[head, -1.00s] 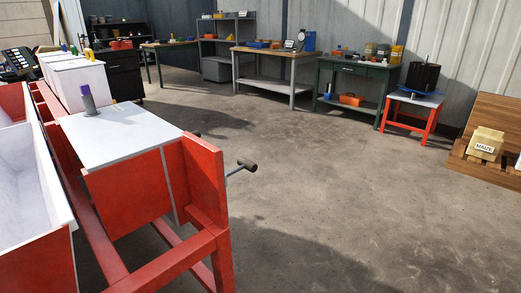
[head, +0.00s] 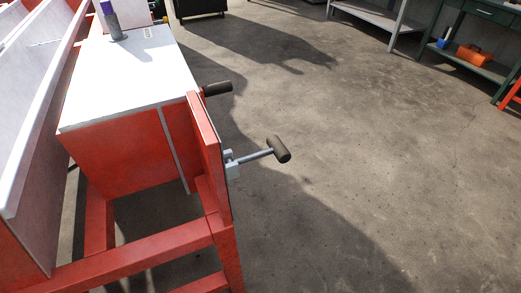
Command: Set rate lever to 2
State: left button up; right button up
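A red planter machine with a white top (head: 125,75) stands at the left in the head view. Two dark handles show on its right side. The nearer handle (head: 279,149) sits on a grey rod that comes out of the red end panel (head: 209,160). The farther handle (head: 217,88) shows just past the panel's top corner, and its rod is hidden. I cannot tell which is the rate lever, and no number scale is readable. Neither of my grippers is in view.
A white trough (head: 40,130) runs along the left. Open concrete floor (head: 390,170) lies to the right. A green workbench (head: 480,45) with an orange toolbox (head: 474,55) stands at the far right.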

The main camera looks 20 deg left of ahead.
aim_at(277, 148)
jog(key=i+l+u, duration=0.1)
jog(key=u, duration=0.35)
jog(key=i+l+u, duration=0.1)
jog(key=u, duration=0.4)
jog(key=i+l+u, duration=0.1)
jog(key=l+u, duration=0.15)
jog(key=u, duration=0.2)
jog(key=l+u, duration=0.2)
jog(key=u, duration=0.25)
